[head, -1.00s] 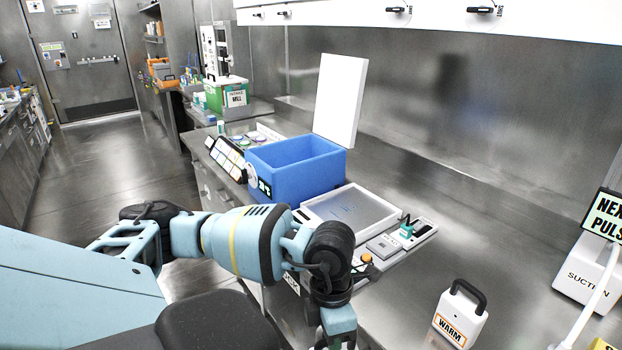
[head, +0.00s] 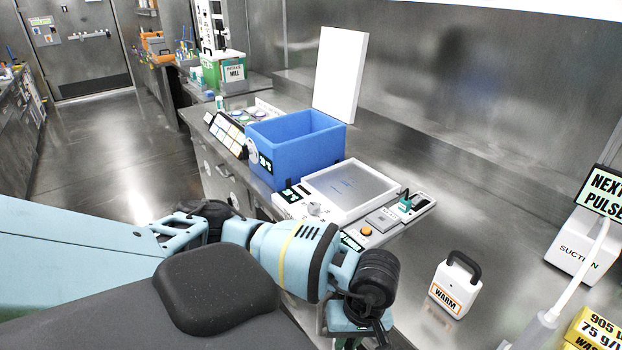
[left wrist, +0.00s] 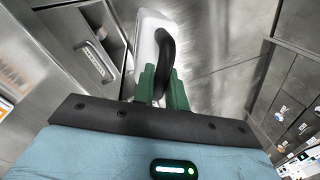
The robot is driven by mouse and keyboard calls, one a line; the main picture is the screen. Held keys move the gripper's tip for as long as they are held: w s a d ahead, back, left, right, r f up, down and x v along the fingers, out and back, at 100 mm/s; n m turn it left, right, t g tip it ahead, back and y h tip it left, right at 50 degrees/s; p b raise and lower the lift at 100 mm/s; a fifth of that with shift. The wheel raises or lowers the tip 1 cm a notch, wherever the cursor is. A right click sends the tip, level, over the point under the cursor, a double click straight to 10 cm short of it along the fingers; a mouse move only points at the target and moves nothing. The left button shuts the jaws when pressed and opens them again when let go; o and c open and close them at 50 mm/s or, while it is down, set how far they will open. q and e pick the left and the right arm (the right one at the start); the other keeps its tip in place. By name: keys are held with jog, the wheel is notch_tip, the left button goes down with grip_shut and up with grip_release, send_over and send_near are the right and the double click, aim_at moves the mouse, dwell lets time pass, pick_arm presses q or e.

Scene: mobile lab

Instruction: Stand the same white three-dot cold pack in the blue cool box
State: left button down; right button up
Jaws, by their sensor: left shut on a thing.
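The blue cool box (head: 297,155) stands open on the steel counter, its white lid (head: 340,75) upright behind it. My left gripper (left wrist: 163,88) is shut on the black handle of a white pack (left wrist: 146,35), seen in the left wrist view. The pack's dots are not visible from this side. In the head view my left wrist (head: 352,316) is at the bottom edge, right of and nearer than the box; its fingers and the pack are out of that frame. My right gripper is not in view.
A white pack labelled WARM (head: 455,287) with a black handle stands on the counter to the right. A white-framed tray (head: 349,188) and a small panel (head: 383,220) lie right of the box. The suction unit (head: 578,250) is far right. Bare counter lies behind the WARM pack.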

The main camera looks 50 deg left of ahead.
pick_arm(q)
jog(key=m, duration=0.2)
jog(key=d+f+m, duration=0.1)
jog(key=m, duration=0.1)
jog(key=m+y, duration=0.1)
jog(key=m, duration=0.2)
jog(key=shift+s+d+f+t, duration=0.15)
jog(key=shift+d+f+t, duration=0.2)
jog(key=shift+f+t, duration=0.05)
jog(key=m, duration=0.2)
jog(key=d+f+m, duration=0.1)
jog(key=shift+s+m+t, duration=0.1)
jog(key=shift+m+t, duration=0.2)
jog(key=shift+m, duration=0.1)
